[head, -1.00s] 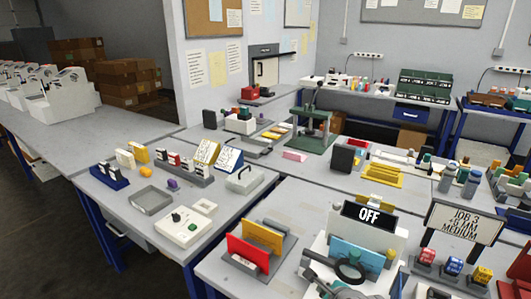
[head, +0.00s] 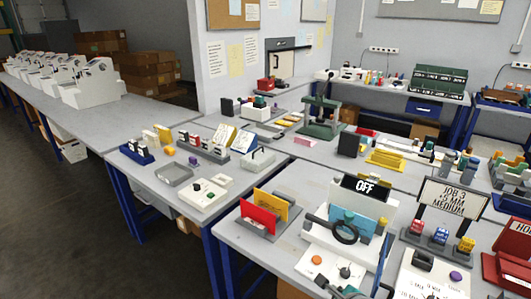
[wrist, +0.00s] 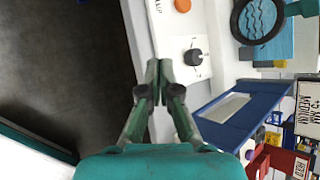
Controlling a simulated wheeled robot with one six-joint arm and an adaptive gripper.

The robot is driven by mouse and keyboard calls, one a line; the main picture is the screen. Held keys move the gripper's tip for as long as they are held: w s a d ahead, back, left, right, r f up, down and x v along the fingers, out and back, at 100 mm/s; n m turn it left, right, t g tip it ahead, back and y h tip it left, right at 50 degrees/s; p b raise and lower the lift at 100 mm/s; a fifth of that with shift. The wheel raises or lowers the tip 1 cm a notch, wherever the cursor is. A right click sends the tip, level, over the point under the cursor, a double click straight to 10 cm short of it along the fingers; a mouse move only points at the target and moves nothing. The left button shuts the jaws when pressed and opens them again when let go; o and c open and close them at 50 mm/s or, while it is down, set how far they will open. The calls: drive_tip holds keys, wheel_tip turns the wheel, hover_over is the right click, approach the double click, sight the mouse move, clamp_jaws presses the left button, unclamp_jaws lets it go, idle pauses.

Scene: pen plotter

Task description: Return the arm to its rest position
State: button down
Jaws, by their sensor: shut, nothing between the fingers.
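My gripper (wrist: 158,68) shows in the wrist view, its green fingers together with nothing between them. It points at the edge of the white plotter panel, beside an orange button (wrist: 182,5) and a dark knob (wrist: 193,57). Bare dark floor (wrist: 60,50) lies to its left. There, the plotter's display (head: 366,186) reads OFF, and a black ring (head: 345,241) stands in front of a blue sheet (head: 347,219). The ring also shows in the wrist view (wrist: 260,42).
A red panel (head: 257,221) and a job sign (head: 452,199) flank the plotter. Floor (head: 60,200) is open left of the tables.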

drive_tip(key=s+f+n+t, duration=0.1)
drive_tip(key=s+f+n, duration=0.45)
drive_tip(key=s, duration=0.55)
drive_tip(key=s+f+n+t, duration=0.2)
drive_tip(key=s+f+n, duration=0.2)
drive_tip(key=s+n, duration=0.45)
drive_tip(key=s+r+n+t, duration=0.1)
drive_tip(key=s+r+n, duration=0.4)
drive_tip(key=s, duration=0.6)
drive_tip(key=s+r+n+t, duration=0.1)
drive_tip(key=s+r+n, duration=0.3)
drive_tip(key=s, duration=0.7)
drive_tip(key=shift+r+n+h, duration=0.4)
drive_tip(key=shift+n, duration=0.7)
